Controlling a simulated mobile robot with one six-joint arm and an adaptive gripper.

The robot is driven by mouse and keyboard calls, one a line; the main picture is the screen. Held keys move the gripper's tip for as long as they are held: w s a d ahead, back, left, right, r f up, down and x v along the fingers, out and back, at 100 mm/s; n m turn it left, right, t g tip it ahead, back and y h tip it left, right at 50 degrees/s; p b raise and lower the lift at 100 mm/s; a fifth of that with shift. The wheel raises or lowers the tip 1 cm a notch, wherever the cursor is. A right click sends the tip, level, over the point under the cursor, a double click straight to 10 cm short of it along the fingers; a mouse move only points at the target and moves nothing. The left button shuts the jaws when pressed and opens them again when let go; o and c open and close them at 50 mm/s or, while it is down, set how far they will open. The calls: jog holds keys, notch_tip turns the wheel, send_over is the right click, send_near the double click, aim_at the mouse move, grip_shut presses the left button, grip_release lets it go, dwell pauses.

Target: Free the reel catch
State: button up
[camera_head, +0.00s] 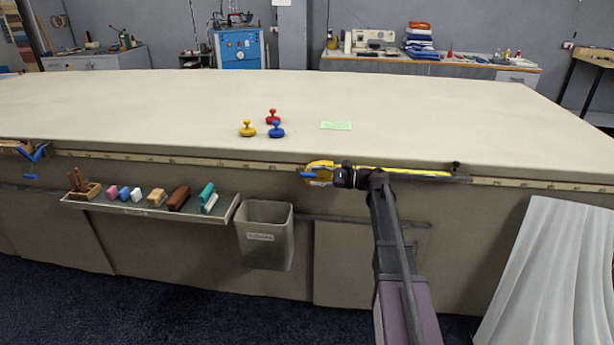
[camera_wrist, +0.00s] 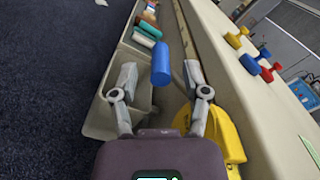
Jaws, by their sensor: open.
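The yellow reel (camera_head: 319,168) sits on the table's front edge, with a yellow band running right from it along the edge. Its right part also shows in the wrist view (camera_wrist: 228,135). A blue cylindrical catch handle (camera_head: 308,175) sticks out at the reel's front. In the wrist view the blue handle (camera_wrist: 160,64) appears between the two fingertips, with a gap on each side. My gripper (camera_wrist: 161,80) is open and empty. In the head view my gripper (camera_head: 334,176) is just right of the handle and hides part of the reel.
A grey bin (camera_head: 264,235) hangs on the table front below the reel. A shelf (camera_head: 135,208) with chalks and brushes is left of it. Red, yellow (camera_head: 247,129) and blue weights and a green note (camera_head: 336,125) lie on the tabletop (camera_head: 420,110). A white sheet (camera_head: 560,270) stands right.

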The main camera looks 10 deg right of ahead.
aim_at(306, 175)
jog(key=shift+x, duration=1.6)
grip_shut()
